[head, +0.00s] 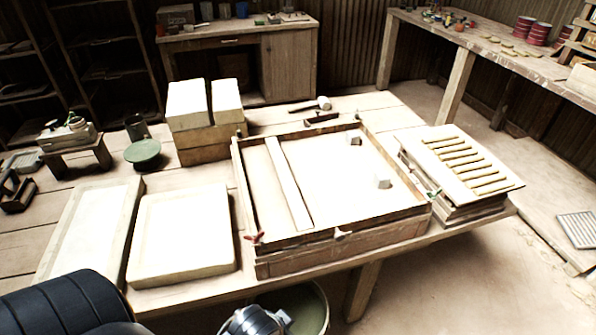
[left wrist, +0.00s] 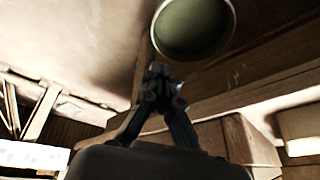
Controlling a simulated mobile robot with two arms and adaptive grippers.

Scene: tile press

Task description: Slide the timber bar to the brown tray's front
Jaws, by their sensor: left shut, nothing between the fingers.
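The timber bar (head: 288,183) is a long pale strip lying inside the brown tray (head: 300,261), a shallow wooden frame on the table. The bar runs from the tray's back to its front, nearer the left wall than the right. Two small grey blocks (head: 354,141) and (head: 383,181) lie on the tray's pale floor, right of the bar. My left gripper (left wrist: 160,75) shows in the left wrist view with its fingers together and nothing between them. It is apart from the bar, which I cannot make out in that view. My right gripper is in neither view.
Two pale slabs (head: 182,233) and (head: 88,230) lie left of the tray. Stacked blocks (head: 205,135) stand behind left. A slatted board (head: 460,162) on a stack is at the right. A green bucket (head: 305,308) is below the table's front edge.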

